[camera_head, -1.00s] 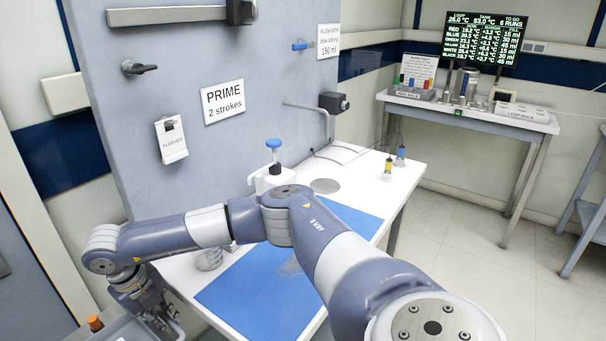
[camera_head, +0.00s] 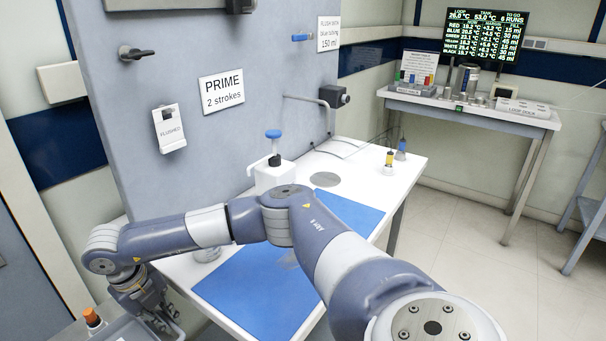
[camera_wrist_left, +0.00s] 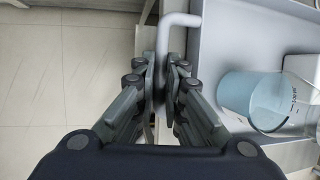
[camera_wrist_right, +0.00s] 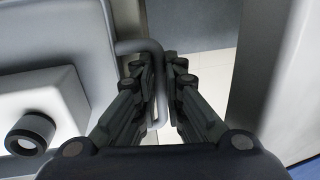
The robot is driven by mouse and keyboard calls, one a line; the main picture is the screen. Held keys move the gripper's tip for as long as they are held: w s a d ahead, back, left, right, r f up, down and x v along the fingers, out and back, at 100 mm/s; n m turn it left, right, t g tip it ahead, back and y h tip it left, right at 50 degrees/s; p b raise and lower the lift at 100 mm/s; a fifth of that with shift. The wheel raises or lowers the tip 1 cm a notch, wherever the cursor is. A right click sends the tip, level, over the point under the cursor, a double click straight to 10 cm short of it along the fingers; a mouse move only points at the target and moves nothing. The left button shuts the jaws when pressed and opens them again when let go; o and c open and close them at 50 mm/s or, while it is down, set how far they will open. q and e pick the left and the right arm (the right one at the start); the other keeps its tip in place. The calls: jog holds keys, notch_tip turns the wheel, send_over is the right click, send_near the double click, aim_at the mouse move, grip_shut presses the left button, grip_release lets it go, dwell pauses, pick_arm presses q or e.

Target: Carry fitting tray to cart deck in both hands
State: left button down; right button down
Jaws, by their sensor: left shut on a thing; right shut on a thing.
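The grey fitting tray (camera_head: 112,331) shows only in part at the lower left of the head view. My right gripper (camera_head: 158,322) is at it, below the bent arm. In the right wrist view my right gripper (camera_wrist_right: 161,75) is shut on a grey bar handle (camera_wrist_right: 156,50) at the tray's side. In the left wrist view my left gripper (camera_wrist_left: 166,78) is shut on another bar handle (camera_wrist_left: 181,20) beside the tray (camera_wrist_left: 215,45). A blue translucent beaker (camera_wrist_left: 245,97) stands in the tray. I cannot identify the cart deck in these views.
A white bench (camera_head: 408,168) with a blue mat (camera_head: 255,295) and a white pump bottle (camera_head: 275,176) stands ahead, against a grey panel (camera_head: 270,80). A side table (camera_head: 535,118) stands at the back right. A shelved stand (camera_head: 590,215) is at the right edge. Floor between is clear.

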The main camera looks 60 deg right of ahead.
pick_arm(q)
jog(key=c, duration=1.6)
grip_release()
jog(key=shift+s+f, duration=0.1)
jog(key=shift+f, duration=0.05)
pick_arm(e)
jog(key=c, duration=1.9)
grip_release()
jog(key=shift+f, duration=0.1)
jog(key=o, duration=0.3)
jog(key=shift+s, duration=0.1)
